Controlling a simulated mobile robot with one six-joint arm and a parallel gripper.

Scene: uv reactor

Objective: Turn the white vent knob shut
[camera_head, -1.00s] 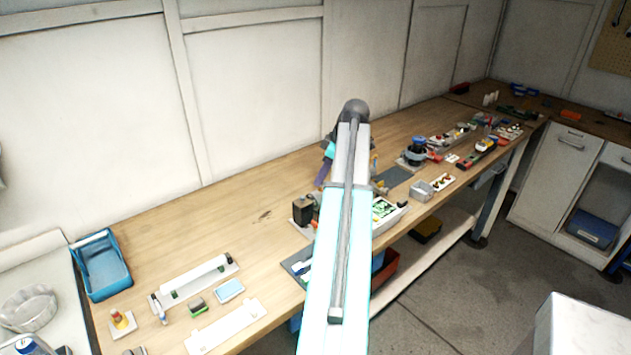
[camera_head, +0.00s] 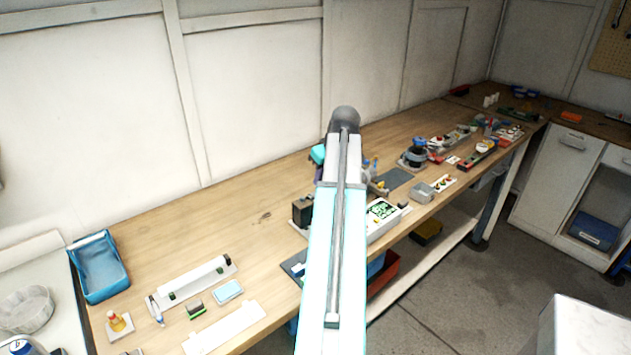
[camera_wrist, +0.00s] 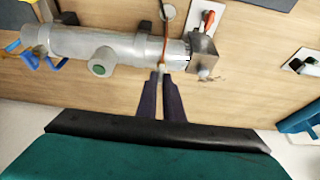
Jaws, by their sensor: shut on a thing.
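In the wrist view, the two dark fingers of my gripper (camera_wrist: 161,74) are closed together in front of a silver cylinder (camera_wrist: 75,44). A small pale piece shows between their tips, which I take to be the white vent knob (camera_wrist: 160,66); it is mostly hidden by the fingers. A thin orange line (camera_wrist: 166,38) runs from it across the cylinder's end. In the head view, my arm hides the fingers and most of the reactor.
Beside the fingers, a grey block (camera_wrist: 202,46) caps the cylinder, with a red lever (camera_wrist: 208,20) behind it. A side port (camera_wrist: 102,62) and blue handles (camera_wrist: 40,58) lie left. A black box (camera_head: 302,211) and a display unit (camera_head: 381,217) stand near my arm.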

